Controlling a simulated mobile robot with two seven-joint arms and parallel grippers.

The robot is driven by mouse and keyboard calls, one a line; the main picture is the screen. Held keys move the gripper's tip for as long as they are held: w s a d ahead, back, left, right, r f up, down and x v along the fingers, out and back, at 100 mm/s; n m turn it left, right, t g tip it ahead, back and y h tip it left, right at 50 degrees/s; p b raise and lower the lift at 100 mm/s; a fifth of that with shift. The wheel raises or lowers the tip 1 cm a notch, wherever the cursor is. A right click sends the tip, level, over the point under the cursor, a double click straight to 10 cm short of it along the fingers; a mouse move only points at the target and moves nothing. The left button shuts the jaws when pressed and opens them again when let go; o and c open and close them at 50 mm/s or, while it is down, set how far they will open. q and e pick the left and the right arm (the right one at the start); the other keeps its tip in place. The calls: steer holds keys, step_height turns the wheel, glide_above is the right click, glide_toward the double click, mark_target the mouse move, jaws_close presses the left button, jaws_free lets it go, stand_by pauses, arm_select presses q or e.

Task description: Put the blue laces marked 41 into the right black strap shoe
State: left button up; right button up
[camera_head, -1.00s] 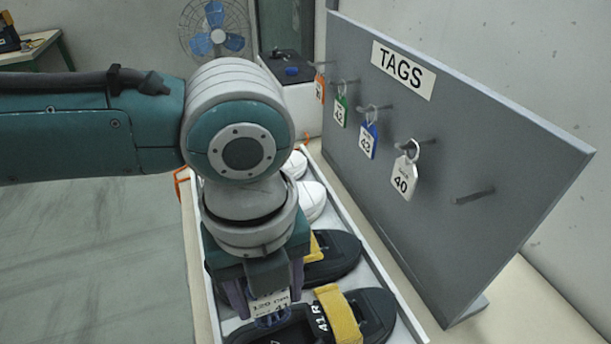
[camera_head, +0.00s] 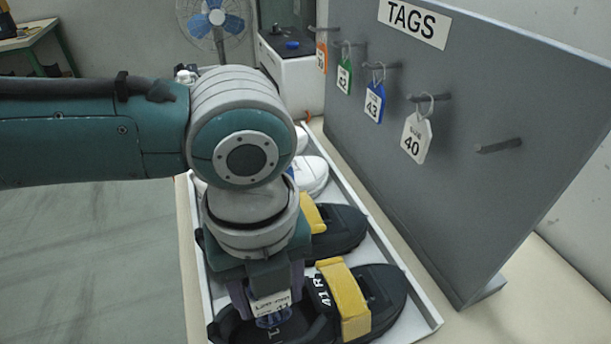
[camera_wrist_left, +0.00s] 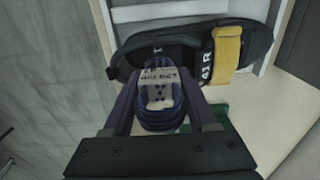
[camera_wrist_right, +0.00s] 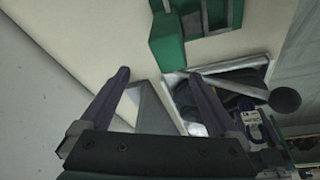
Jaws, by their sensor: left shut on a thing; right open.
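The blue laces (camera_head: 272,318) carry a white paper band, and my left gripper (camera_head: 268,300) is shut on them. They also show in the left wrist view (camera_wrist_left: 160,98), between the fingers. The right black strap shoe (camera_head: 388,296) is marked "41 R" and has a yellow strap. It lies in the white tray, and in the head view the laces overlap its heel opening. I cannot tell whether they touch it. The shoe also shows in the left wrist view (camera_wrist_left: 185,52), beyond the laces. My right gripper (camera_wrist_right: 153,78) is open and empty.
Another black strap shoe (camera_head: 345,228) and white shoes (camera_head: 312,176) lie farther back in the tray (camera_head: 424,318). A grey TAGS board (camera_head: 460,195) stands to the right, with several coloured tags on pegs and one bare peg (camera_head: 498,146).

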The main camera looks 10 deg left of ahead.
arm_select(q)
steer(key=shift+f, duration=0.3)
arm_select(e)
steer(key=shift+f, duration=0.2)
arm_select(q)
steer(key=o, duration=1.4)
arm_select(e)
steer(key=shift+d, duration=0.1)
arm_select(q)
step_height(320, 180, up, 10)
arm_select(e)
steer(key=shift+w+r, duration=0.1)
steer(key=shift+r, duration=0.15)
